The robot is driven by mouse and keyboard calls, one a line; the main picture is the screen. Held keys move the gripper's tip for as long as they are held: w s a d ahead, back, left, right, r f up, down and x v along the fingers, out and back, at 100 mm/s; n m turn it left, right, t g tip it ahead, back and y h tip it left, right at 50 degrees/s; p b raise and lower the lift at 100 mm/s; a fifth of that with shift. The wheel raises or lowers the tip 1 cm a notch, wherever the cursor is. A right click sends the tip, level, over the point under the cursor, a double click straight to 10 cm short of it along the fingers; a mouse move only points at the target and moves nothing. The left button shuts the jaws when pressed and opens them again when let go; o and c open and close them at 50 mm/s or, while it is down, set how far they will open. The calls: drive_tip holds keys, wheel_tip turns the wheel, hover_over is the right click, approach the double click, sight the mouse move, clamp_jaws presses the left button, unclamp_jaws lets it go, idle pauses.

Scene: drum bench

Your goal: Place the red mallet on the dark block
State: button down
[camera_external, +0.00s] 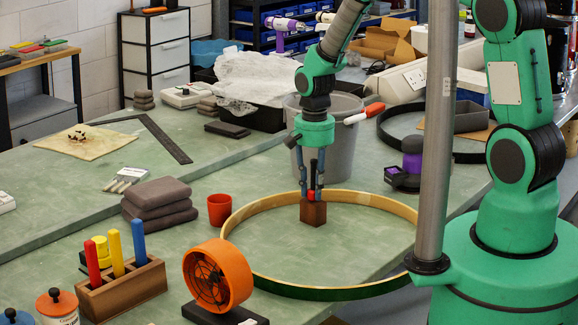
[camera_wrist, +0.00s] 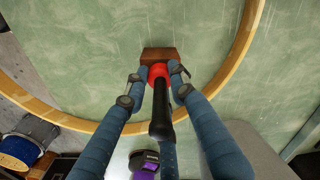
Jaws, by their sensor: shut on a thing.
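The red mallet has a red head (camera_wrist: 158,72) and a black handle (camera_wrist: 161,108) that points back toward the wrist camera. My gripper (camera_wrist: 158,76) is shut on it, with one finger on each side. In the external view my gripper (camera_external: 312,192) points straight down, and the red head (camera_external: 311,195) shows between the fingertips. The dark block (camera_external: 314,213), a brown cube, stands on the bench directly below the head. It also shows in the wrist view (camera_wrist: 160,54), partly hidden by the head. Whether the head touches the block's top, I cannot tell.
A large wooden hoop (camera_external: 240,212) lies around the block. A grey bucket (camera_external: 343,140) stands behind my gripper. An orange fan (camera_external: 218,275), a red cup (camera_external: 220,209) and stacked grey pads (camera_external: 158,205) are to the left. The bench inside the hoop is otherwise clear.

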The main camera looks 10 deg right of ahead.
sight(314, 159)
drive_tip(key=shift+f, duration=0.25)
drive_tip(key=c, duration=1.5)
unclamp_jaws()
drive_tip(key=shift+o, duration=0.2)
drive_tip(key=shift+r, duration=0.1)
wheel_tip(314, 159, up, 12)
drive_tip(key=shift+p, duration=0.3)
